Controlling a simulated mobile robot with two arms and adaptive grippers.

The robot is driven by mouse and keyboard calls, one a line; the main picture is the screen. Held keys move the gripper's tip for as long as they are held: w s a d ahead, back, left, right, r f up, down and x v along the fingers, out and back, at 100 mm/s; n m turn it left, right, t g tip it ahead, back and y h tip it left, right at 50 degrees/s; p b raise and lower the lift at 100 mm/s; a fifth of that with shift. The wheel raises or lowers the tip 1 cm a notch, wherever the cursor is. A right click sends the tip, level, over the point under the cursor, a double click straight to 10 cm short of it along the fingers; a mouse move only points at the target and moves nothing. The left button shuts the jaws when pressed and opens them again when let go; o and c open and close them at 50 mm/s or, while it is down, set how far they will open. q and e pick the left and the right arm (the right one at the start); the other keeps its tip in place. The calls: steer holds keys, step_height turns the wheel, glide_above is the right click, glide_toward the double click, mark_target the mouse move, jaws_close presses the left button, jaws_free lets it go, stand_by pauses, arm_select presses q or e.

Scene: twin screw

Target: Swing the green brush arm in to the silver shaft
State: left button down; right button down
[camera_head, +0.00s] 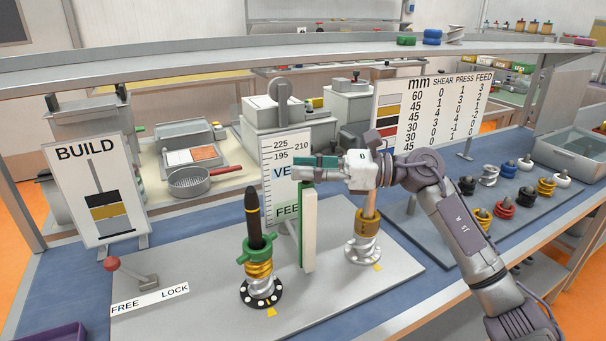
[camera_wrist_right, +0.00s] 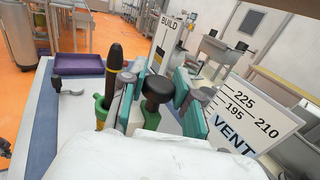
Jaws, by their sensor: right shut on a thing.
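The green brush arm (camera_head: 308,232) stands upright as a pale post with green edges on the grey plate. A black knob (camera_wrist_right: 157,90) on a green base shows in the wrist view. My right gripper (camera_head: 315,165) is at the post's top, its teal fingers on both sides of the knob, shut on it. The shaft with silver screw parts (camera_head: 362,250) and a gold ring stands right of the post; its upper part is copper-coloured and partly behind my right gripper. A black-tipped shaft (camera_head: 253,222) with green collar and gold rings stands left of the post. My left gripper is out of view.
A red-knobbed lever (camera_head: 112,264) stands by the FREE/LOCK label (camera_head: 149,300). The VENT/FEED scale board (camera_head: 281,160) stands behind the post. Several screw parts (camera_head: 506,209) sit on a tray at right. The plate's front is clear.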

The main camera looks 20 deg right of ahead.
steer(key=c, duration=1.1)
jaws_free()
steer(key=v, duration=1.2)
steer(key=shift+f, duration=0.1)
steer(key=shift+c, duration=0.4)
